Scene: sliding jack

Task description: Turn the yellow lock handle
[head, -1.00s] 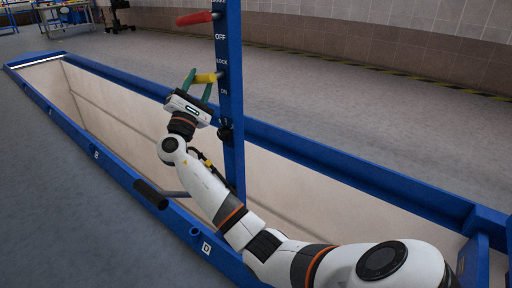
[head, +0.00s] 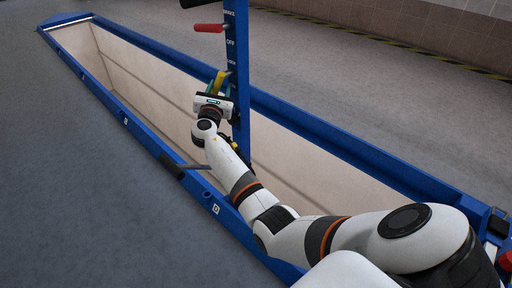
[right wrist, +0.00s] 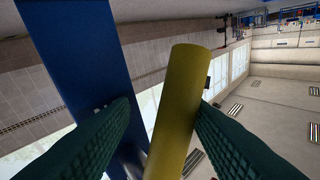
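The yellow lock handle (head: 220,79) is on the blue upright post (head: 240,130) and looks steeply tilted in the head view. My right gripper (head: 219,85) is at the handle, with its green fingers on either side of it. In the right wrist view the yellow handle (right wrist: 181,105) stands between the two fingertips (right wrist: 165,104). The right finger is close to or touching the handle, and a gap shows between the handle and the left finger. The handle's base is partly hidden behind the fingers. My left gripper is not in view.
A red handle (head: 209,28) sticks out left from the post above the yellow one. A black handle (head: 172,167) is lower, near the front rail. The post stands by a long pit with a blue frame (head: 350,153). Grey floor (head: 70,160) lies clear at left.

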